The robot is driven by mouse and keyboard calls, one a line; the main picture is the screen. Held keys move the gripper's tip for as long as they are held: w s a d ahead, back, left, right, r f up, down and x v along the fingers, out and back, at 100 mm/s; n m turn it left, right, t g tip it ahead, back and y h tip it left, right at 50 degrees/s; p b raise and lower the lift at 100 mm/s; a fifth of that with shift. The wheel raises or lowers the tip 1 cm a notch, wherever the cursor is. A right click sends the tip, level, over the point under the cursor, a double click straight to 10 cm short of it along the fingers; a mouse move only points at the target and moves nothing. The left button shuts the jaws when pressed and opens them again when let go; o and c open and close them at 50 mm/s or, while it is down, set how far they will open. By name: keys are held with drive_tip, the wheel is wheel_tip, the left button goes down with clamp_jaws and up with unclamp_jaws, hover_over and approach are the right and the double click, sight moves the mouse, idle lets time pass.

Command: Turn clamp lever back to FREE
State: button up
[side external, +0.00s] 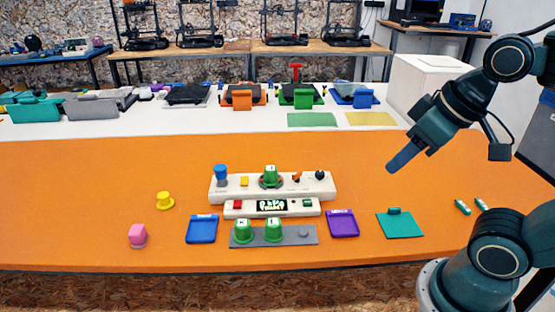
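A white panel (258,190) stands on the orange table. On its top are a blue knob (221,171), a yellow button (244,181), a green lettered piece (270,175) in a round seat, a small orange-red lever-like part (297,176) and a black knob (320,175). The orange-red part may be the clamp lever; its FREE marking and exact setting are too small to read. My gripper (391,169) hangs in the air to the right of the panel, apart from it, pointing down-left. Its fingers look like one blue block from this side, so their opening is hidden.
In front are a display strip (271,207), a grey plate (296,237) with two green pieces, and blue (202,229), purple (342,223) and green (403,224) trays. Pink (138,235) and yellow (165,200) pieces lie left. The table between gripper and panel is clear.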

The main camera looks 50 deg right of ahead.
drive_tip(key=w+d+r+m+g, duration=0.25)
drive_tip(key=w+m, duration=0.25)
drive_tip(key=w, duration=0.4)
drive_tip(key=m+g, duration=0.3)
drive_tip(key=m, duration=1)
hover_over(296, 173)
wheel_tip(296, 173, down, 14)
drive_tip(key=shift+f, duration=0.1)
drive_tip(key=shift+f, duration=0.15)
wheel_tip(296, 173, down, 14)
drive_tip(key=shift+r, duration=0.25)
clamp_jaws()
